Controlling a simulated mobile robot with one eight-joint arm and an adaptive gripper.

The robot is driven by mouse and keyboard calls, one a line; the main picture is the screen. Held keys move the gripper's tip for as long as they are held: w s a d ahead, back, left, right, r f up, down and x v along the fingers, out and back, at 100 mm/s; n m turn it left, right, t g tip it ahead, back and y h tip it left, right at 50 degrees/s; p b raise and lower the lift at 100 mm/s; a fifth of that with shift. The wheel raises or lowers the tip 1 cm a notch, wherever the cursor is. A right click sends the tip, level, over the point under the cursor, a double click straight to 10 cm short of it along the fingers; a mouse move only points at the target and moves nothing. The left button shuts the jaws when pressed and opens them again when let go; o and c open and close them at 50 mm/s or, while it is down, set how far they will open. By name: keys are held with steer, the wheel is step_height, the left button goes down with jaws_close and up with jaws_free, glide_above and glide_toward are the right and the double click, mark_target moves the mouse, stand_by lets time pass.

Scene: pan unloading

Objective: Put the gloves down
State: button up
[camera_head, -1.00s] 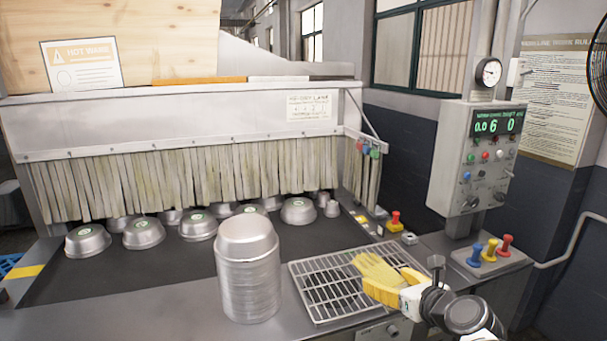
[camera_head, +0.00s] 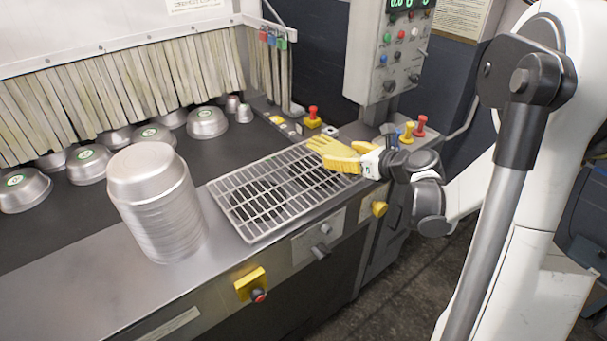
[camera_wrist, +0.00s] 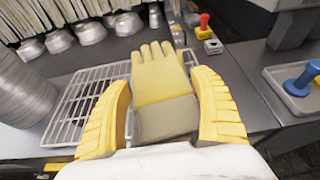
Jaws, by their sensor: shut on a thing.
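A yellow glove with a grey-tan cuff (camera_wrist: 161,85) is between the yellow ribbed fingers of my gripper (camera_wrist: 163,118) in the wrist view, its fingers pointing away from me. In the head view, the yellow gloves (camera_head: 333,153) are at the end of my arm, over the right back part of the metal wire rack (camera_head: 262,233). My gripper (camera_head: 366,162) is shut on them. Only one glove shows clearly; any second one is hidden. I cannot tell whether the gloves touch the rack.
A tall stack of metal pans (camera_head: 160,215) stands left of the rack. Several pans sit on the dark belt before the strip curtain (camera_head: 120,95). A red button (camera_head: 313,113) and coloured levers (camera_head: 420,125) stand behind and right of the rack. The rack's left and front are clear.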

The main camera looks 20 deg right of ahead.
steer(key=b, duration=0.2)
glide_above(314, 180)
step_height(314, 180, down, 5)
steer(key=shift+s+a+r, duration=0.1)
steer(key=shift+f+b, duration=1.05)
steer(key=shift+f, duration=0.9)
steer(key=shift+f, duration=0.15)
steer(key=o, duration=1.2)
steer(key=shift+o, duration=0.2)
